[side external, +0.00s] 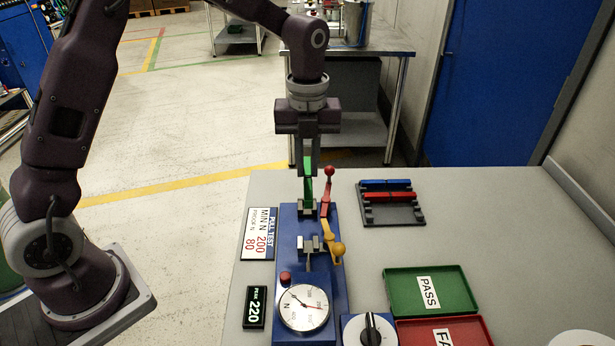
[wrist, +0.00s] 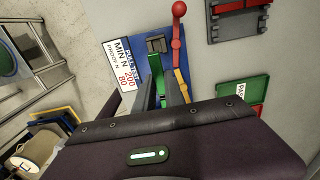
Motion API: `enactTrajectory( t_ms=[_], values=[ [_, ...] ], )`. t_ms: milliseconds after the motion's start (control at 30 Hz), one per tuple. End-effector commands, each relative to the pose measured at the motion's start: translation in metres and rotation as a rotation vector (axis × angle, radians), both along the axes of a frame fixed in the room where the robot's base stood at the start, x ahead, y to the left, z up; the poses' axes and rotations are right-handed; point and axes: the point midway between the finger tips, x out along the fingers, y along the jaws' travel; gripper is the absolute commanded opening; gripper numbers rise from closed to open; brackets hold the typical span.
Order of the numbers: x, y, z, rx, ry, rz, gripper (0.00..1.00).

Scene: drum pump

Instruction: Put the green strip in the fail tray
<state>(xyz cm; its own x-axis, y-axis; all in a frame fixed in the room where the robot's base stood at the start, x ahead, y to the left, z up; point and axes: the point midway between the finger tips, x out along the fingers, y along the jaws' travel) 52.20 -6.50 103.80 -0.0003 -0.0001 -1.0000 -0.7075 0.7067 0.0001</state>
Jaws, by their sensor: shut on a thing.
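The green strip (side external: 308,186) stands upright at the far grey clamp (side external: 306,208) of the blue pull tester (side external: 292,250). My gripper (side external: 307,168) is shut on its upper part, fingers pointing down. In the wrist view the green strip (wrist: 157,70) shows between my fingers (wrist: 163,86). I cannot tell whether its lower end is still within the clamp. The red fail tray (side external: 480,334) lies at the front right, partly cut off by the frame, and looks empty where visible.
A green pass tray (side external: 400,290) lies just behind the fail tray. A dark rack (side external: 392,215) holds blue and red strips. A red-knobbed lever (side external: 328,190) stands close right of my fingers; a yellow lever (side external: 333,240) is nearer. The display (side external: 255,307) reads 220.

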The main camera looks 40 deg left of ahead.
Motion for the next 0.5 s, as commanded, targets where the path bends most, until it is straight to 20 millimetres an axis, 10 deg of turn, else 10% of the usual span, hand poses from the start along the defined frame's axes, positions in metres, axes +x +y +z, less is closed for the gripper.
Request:
enactTrajectory(
  t_ms=[300,500],
  values=[
    [0.002,-0.006,0.008,-0.002,0.001,0.03,0.0],
    [0.016,-0.063,-0.006,-0.013,0.016,0.319,0.0]
  ],
)
